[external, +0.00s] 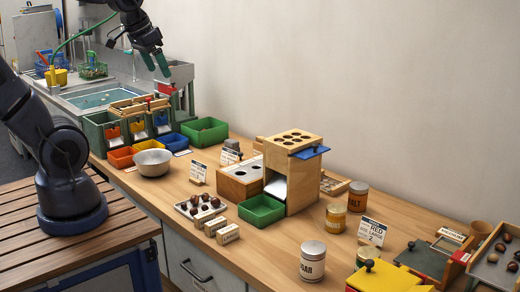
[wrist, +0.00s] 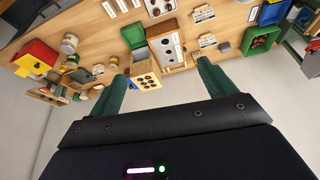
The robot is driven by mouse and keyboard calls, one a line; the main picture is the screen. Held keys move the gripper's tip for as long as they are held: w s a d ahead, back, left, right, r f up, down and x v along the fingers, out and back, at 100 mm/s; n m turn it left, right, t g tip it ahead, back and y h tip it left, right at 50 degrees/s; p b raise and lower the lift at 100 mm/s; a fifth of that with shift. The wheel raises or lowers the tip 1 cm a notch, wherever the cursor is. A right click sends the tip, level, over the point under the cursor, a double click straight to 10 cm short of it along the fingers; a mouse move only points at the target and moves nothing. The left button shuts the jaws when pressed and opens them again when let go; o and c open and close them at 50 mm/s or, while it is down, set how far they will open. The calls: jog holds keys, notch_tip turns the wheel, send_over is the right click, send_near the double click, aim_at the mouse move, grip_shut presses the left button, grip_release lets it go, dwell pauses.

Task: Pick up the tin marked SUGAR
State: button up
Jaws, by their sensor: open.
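The tin marked SUGAR (external: 312,262) stands upright at the front of the wooden counter; only the end of its word shows, reading "GAR". It has a pale label and a metal lid. A pale tin (wrist: 68,44) at the left of the wrist view looks like the same one, but its label is unreadable there. My gripper (external: 155,64) is open and empty, high at the upper left over the sink end, far from the tin. Its green fingers also show spread apart in the wrist view.
A SALT tin (external: 358,197) and a yellow-labelled tin (external: 336,218) stand behind the SUGAR tin. A sign card (external: 371,232) and a yellow box (external: 388,277) are to its right. A wooden dispenser (external: 301,175) and green tray (external: 261,210) stand to its left.

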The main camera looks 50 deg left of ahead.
jog(key=w+d+f+m, duration=0.2)
jog(key=w+d+f, duration=0.3)
jog(key=w+d, duration=0.35)
jog(key=m+g+h, duration=0.2)
jog(key=m+h, duration=0.1)
jog(key=m, duration=0.5)
send_over(313, 259)
jog(key=a, duration=0.6)
jog(key=f, duration=2.9)
jog(key=shift+d+f, duration=0.25)
jog(key=shift+f, duration=0.05)
jog(key=shift+d+x, duration=0.15)
jog(key=shift+x, duration=2.4)
jog(key=shift+d+x, duration=0.15)
jog(key=shift+x, duration=2.35)
jog(key=shift+w+r, duration=0.1)
jog(key=shift+w, duration=0.05)
jog(key=c, duration=1.2)
